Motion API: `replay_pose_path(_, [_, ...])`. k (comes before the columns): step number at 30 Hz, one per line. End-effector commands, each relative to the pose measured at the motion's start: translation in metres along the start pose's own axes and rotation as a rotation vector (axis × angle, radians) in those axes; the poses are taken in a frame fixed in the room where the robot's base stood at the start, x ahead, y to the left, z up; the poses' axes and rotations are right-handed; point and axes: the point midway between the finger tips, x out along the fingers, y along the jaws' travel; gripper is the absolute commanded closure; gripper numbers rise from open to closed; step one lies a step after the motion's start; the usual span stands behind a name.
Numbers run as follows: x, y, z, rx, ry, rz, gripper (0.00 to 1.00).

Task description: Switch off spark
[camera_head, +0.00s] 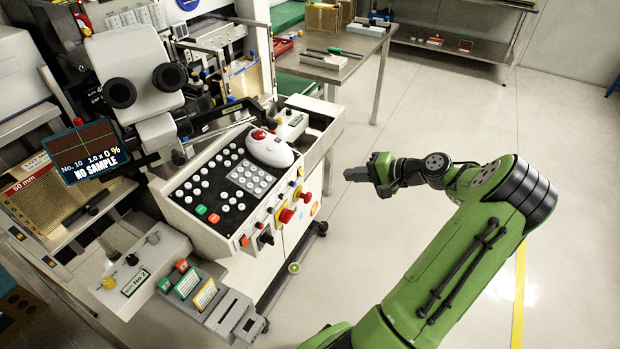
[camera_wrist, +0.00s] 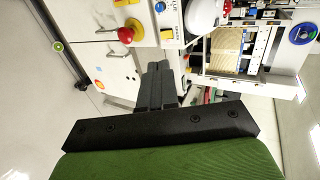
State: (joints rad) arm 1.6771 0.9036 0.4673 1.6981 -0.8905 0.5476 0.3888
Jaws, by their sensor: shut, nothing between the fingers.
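The wire bonding machine's control panel (camera_head: 222,185) stands left of centre, with many white round keys, an orange key and a green key. Its front edge carries a red mushroom button (camera_head: 287,215) on a yellow base, a black rotary switch (camera_head: 265,239) and other small knobs. The red mushroom button (camera_wrist: 127,35) also shows at the upper left of the wrist view.
A screen (camera_head: 88,152) reads "NO SAMPLE". A white mouse-like device with a red ball (camera_head: 269,148) sits on the panel. A metal table (camera_head: 352,62) stands behind. The floor around my arm is clear.

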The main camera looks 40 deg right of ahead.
Motion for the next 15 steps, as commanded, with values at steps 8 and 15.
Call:
replay_pose_path(8, [0.034, 0.002, 0.001, -0.001, -0.005, -0.002, 1.00])
replay_pose_path(15, [0.088, 0.002, 0.001, -0.002, -0.004, -0.001, 1.00])
